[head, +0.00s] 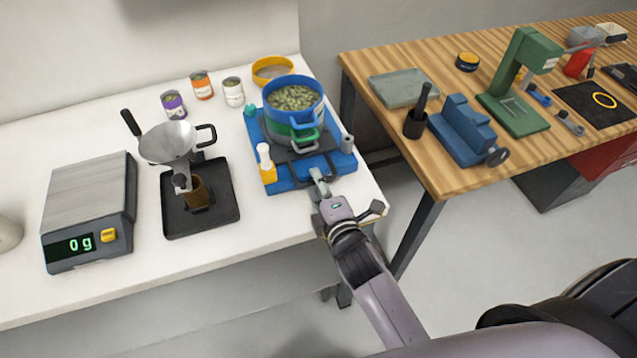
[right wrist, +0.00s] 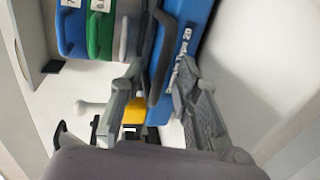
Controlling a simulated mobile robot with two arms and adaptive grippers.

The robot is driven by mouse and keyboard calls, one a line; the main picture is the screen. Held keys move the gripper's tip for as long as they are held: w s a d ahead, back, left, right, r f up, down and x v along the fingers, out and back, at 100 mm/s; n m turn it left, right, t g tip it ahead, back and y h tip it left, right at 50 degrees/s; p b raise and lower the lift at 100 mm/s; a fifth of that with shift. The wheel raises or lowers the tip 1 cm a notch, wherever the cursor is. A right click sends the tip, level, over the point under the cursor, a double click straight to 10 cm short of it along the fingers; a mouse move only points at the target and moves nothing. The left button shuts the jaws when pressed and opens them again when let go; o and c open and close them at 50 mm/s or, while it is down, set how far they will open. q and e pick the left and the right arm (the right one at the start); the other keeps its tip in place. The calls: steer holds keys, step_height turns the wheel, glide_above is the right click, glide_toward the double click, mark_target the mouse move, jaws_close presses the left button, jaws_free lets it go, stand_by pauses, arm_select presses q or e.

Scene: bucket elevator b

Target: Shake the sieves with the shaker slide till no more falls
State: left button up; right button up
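The sieve stack stands on the shaker in the head view: a blue sieve (head: 292,118) full of greenish pieces on top, a green sieve (head: 302,133) below, and a grey pan (head: 306,145) at the bottom. The shaker has a blue base (head: 290,182) and a dark slide plate. The slide's dark handle (right wrist: 163,45) shows in the right wrist view. My right gripper (head: 316,176) is at the base's front edge; in the right wrist view its fingers (right wrist: 158,80) are apart, one on each side of the handle. The lower sieves' contents are hidden. My left gripper is out of view.
A yellow block with a white knob (head: 265,165) sits at the base's left. A funnel stand (head: 200,210), a scale (head: 85,210) reading 0 g, several small cans and a yellow-rimmed sieve (head: 272,70) share the white table. A wooden bench (head: 440,180) stands right.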

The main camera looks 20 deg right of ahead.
jaws_close()
stand_by(0.8)
